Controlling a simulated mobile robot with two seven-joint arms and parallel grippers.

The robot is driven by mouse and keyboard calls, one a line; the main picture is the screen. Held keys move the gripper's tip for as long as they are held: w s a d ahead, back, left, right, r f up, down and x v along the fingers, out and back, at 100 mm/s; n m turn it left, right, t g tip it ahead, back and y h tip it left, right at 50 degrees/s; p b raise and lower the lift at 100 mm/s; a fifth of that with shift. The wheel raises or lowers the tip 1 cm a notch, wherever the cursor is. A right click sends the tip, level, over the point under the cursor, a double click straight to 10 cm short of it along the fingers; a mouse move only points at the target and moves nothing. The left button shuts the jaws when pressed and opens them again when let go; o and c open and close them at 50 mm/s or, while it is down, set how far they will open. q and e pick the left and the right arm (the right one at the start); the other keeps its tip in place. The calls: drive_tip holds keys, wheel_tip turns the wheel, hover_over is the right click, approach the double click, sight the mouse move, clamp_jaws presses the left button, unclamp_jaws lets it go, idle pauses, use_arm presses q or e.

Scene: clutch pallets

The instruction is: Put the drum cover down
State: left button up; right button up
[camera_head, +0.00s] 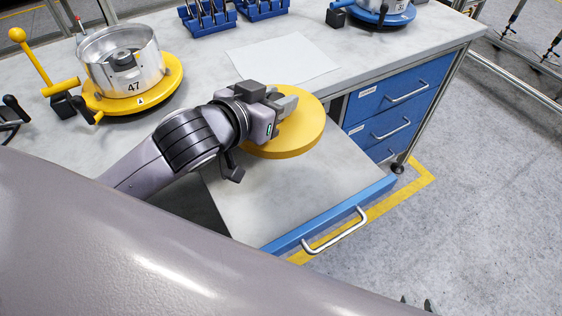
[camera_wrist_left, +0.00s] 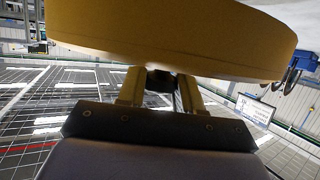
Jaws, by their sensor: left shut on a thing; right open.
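The drum cover (camera_head: 297,135) is a thick round yellow disc in the head view, over the pulled-out drawer (camera_head: 255,205). My left gripper (camera_head: 287,103) is shut on it, with its arm coming in from the left. In the left wrist view the cover (camera_wrist_left: 170,40) fills the top, and the left gripper's fingers (camera_wrist_left: 160,88) reach up to its underside. Whether the cover touches the drawer's surface cannot be told. Two small dark tips at the bottom edge of the head view look like my right gripper (camera_head: 416,303), apart and empty; the rest is hidden.
A metal drum marked 47 (camera_head: 125,65) stands on a yellow round base with handles at left. A white sheet (camera_head: 283,60) lies on the bench. Blue racks (camera_head: 208,18) and a blue-based drum (camera_head: 385,12) stand behind. The drawer front has a silver handle (camera_head: 336,232).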

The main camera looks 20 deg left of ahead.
use_arm(q)
drive_tip(key=d+r, duration=0.1)
drive_tip(key=w+r+m+h, duration=0.1)
drive_tip(key=d+r+m+h+b, duration=0.1)
drive_tip(key=shift+w+d+r+g, duration=0.15)
drive_tip(key=shift+d+r+g, duration=0.15)
drive_tip(key=shift+d+g, duration=0.1)
drive_tip(key=shift+d+r+m+h, duration=0.25)
drive_tip(key=shift+r+m+h, duration=0.05)
drive_tip(key=shift+r+h, duration=0.2)
drive_tip(key=shift+d+f+b, duration=0.1)
drive_tip(key=shift+f+b, duration=0.1)
drive_tip(key=shift+b, duration=0.1)
drive_tip(key=b, duration=0.4)
hover_over(294, 175)
wheel_tip(294, 175, down, 19)
drive_tip(key=shift+f, duration=0.25)
